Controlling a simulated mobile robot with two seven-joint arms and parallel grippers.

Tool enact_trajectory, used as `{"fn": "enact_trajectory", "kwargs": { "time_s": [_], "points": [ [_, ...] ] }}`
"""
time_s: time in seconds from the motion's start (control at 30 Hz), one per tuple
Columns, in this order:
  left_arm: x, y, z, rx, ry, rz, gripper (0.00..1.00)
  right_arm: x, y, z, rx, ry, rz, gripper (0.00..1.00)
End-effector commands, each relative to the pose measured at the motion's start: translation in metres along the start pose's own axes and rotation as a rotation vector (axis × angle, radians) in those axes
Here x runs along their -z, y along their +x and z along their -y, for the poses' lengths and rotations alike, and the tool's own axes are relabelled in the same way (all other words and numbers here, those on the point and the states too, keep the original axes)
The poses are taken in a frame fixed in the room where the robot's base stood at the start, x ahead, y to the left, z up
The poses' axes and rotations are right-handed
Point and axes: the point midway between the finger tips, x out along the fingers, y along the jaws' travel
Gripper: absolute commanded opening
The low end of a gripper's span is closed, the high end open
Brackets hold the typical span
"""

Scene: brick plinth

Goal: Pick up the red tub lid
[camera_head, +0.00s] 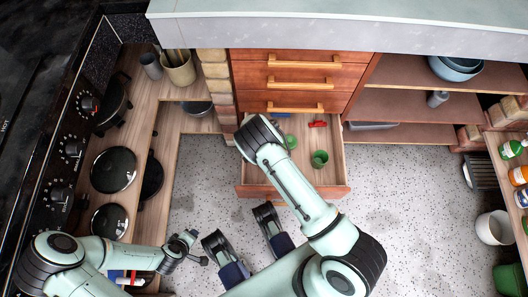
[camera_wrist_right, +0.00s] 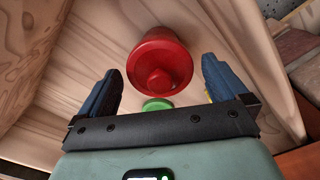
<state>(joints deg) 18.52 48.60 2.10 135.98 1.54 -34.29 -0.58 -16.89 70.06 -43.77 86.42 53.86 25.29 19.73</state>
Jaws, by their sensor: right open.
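The red tub lid (camera_wrist_right: 160,62), round with a raised knob, lies in the wooden drawer in the right wrist view. My right gripper (camera_wrist_right: 160,72) is open, its dark blue fingers on either side of the lid in the picture. I cannot tell how far above it they are. In the head view my right arm reaches over the open drawer (camera_head: 342,165) and hides its gripper. A small red thing (camera_head: 317,124) shows at the drawer's back; I cannot tell if it is the lid. My left gripper (camera_head: 192,249) is at lower left, away from the drawer, its jaw state unclear.
A green cup (camera_head: 319,159) and another green item (camera_head: 291,142) are in the drawer. In the wrist view a green item (camera_wrist_right: 157,104) lies close to the lid. Shut drawers (camera_head: 300,82) are above, shelves (camera_head: 420,105) to the right.

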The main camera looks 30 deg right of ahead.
Motion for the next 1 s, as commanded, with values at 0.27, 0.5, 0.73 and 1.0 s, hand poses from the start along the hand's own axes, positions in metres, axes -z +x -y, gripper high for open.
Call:
{"fn": "enact_trajectory", "kwargs": {
  "time_s": [0.27, 0.5, 0.73, 1.0],
  "points": [
    [0.000, -0.001, 0.000, 0.000, 0.000, 0.000, 0.43, 0.000, -0.001, 0.000, 0.001, 0.000, 0.000, 0.74],
    [0.000, -0.001, 0.000, 0.000, 0.000, 0.001, 0.43, 0.000, -0.001, 0.000, 0.001, 0.001, 0.000, 0.48],
    [-0.001, -0.001, 0.000, 0.000, 0.000, 0.002, 0.43, 0.000, -0.002, 0.000, 0.001, 0.001, 0.000, 0.48],
    [-0.012, -0.012, -0.004, -0.003, 0.003, 0.038, 0.43, 0.001, -0.031, 0.001, 0.003, 0.001, -0.001, 0.48]
  ]
}}
